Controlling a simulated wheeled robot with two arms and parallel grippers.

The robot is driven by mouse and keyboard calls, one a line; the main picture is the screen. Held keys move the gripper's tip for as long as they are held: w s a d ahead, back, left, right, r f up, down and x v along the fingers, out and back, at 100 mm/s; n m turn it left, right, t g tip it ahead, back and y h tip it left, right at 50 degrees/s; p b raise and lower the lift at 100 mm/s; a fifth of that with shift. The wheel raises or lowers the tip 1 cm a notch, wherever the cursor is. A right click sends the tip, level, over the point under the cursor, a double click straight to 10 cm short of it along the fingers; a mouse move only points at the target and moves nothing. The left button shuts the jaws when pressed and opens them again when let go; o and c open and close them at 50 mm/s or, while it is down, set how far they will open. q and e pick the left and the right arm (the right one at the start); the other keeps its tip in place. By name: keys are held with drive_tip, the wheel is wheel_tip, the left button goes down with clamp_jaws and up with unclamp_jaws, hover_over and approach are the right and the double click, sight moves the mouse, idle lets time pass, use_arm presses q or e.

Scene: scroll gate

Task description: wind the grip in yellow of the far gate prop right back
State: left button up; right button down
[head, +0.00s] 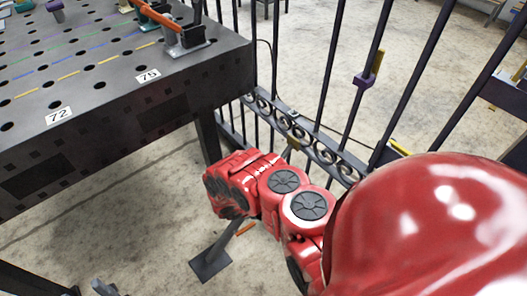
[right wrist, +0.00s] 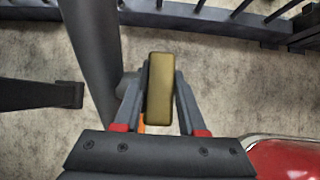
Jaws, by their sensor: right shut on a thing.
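The yellow grip (right wrist: 159,88) is an olive-yellow block in the middle of the right wrist view, long side running up the picture. My right gripper (right wrist: 160,72) is shut on it, one finger against each side. A dark post (right wrist: 92,50) stands just left of the fingers, and a bit of orange shows below the grip. In the head view my red right arm (head: 284,190) reaches in front of the gate (head: 310,146) and hides the gripper. A dark foot plate (head: 210,264) with a slanting post lies below the arm. My left gripper is not seen.
A dark perforated table (head: 110,90) with number labels fills the upper left, with an orange-handled clamp (head: 180,32) at its corner. A purple block with yellow (head: 367,78) sits on a gate bar at right. Bare concrete floor lies below the table.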

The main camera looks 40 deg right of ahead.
idle(0.3)
drive_tip(key=c, duration=0.8)
unclamp_jaws()
drive_tip(key=shift+o, duration=0.2)
drive_tip(key=p+v, duration=0.6)
drive_tip(key=v, duration=0.1)
drive_tip(key=shift+d+r, duration=0.1)
drive_tip(key=shift+r, duration=0.4)
drive_tip(key=p+v, duration=0.5)
drive_tip(key=v, duration=0.4)
drive_tip(key=shift+a, duration=0.4)
